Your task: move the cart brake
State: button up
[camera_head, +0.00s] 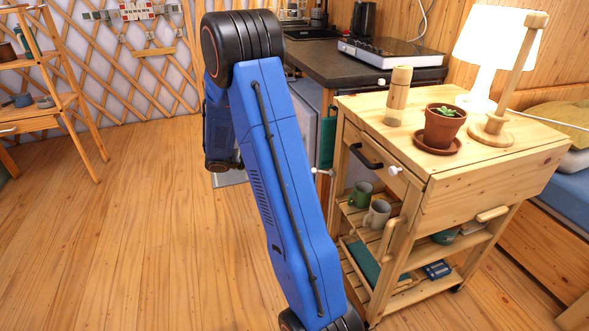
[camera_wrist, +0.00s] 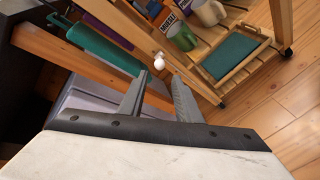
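The wooden cart (camera_head: 490,188) stands at the right in the head view. A short lever with a pale knob (camera_head: 317,170) sticks out from its left side; I cannot tell for certain that this is the brake. In the wrist view a white knob (camera_wrist: 158,63) shows just beyond my gripper (camera_wrist: 160,78). The two fingers are apart, with nothing visibly held between them. Whether a finger touches the knob cannot be told. In the head view my gripper is not visible; my blue arm fills the middle. A cart wheel (camera_wrist: 287,50) shows in the wrist view.
A lamp (camera_head: 490,60), a potted plant (camera_head: 443,125) and a wooden cylinder (camera_head: 397,95) stand on the cart top. Mugs (camera_head: 377,214) sit on its shelf. A dark-topped counter (camera_head: 335,62) is behind, and a bed (camera_head: 570,185) at right. Floor (camera_head: 130,220) at left is clear.

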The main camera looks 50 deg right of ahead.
jog(key=shift+a, duration=0.1)
jog(key=shift+c, duration=0.7)
jog(key=c, duration=0.5)
jog(key=shift+s+a+f+n, duration=0.1)
jog(key=shift+f+n, duration=0.3)
grip_shut()
jog(key=n+g+h, duration=0.1)
jog(key=n+h, duration=0.6)
jog(key=n, duration=1)
send_near(323, 172)
jog(key=shift+f+x, duration=0.15)
jog(key=shift+x, duration=0.65)
jog(key=shift+f+x, duration=0.15)
jog(key=shift+x, duration=0.65)
